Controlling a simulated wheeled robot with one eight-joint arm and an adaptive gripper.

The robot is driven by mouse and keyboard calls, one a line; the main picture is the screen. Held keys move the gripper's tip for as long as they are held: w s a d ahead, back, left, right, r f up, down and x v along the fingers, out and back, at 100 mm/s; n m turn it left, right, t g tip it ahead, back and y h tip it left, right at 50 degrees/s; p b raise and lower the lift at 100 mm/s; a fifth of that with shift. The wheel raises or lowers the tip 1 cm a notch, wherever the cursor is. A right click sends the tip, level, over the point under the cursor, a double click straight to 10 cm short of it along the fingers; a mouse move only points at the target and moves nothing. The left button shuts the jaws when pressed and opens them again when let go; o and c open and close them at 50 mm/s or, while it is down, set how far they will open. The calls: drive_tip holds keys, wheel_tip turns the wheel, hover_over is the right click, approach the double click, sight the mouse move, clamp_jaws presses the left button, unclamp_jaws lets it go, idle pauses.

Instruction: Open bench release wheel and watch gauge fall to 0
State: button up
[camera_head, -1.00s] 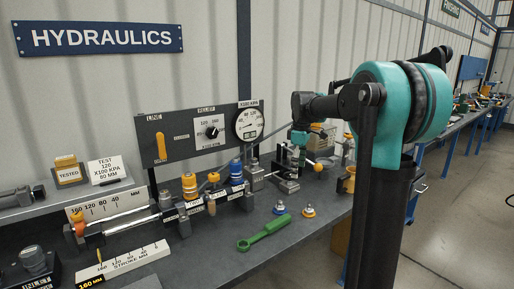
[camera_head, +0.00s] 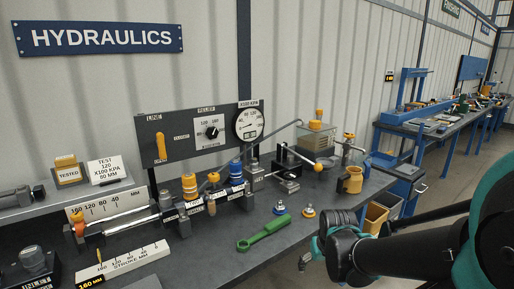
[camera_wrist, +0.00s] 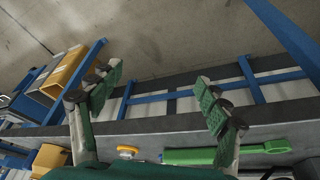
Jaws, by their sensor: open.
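The round white gauge (camera_head: 249,123) hangs at the right end of the dark panel (camera_head: 180,150); its needle is too small to read surely. I cannot tell the release wheel for certain. My gripper is low by the bench's front edge, mostly hidden behind my arm in the head view. In the wrist view my gripper (camera_wrist: 158,88) is open and empty, its green-padded fingers wide apart.
A green wrench (camera_head: 264,232) and a small yellow-ringed coupler (camera_head: 308,211) lie near the bench's front edge. Couplers (camera_head: 190,188) stand in a row at the middle. A yellow cup (camera_head: 351,180) stands at the right end.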

drive_tip(key=shift+s+f+m, duration=0.3)
drive_tip(key=shift+s+f, duration=0.2)
drive_tip(key=shift+s, duration=0.2)
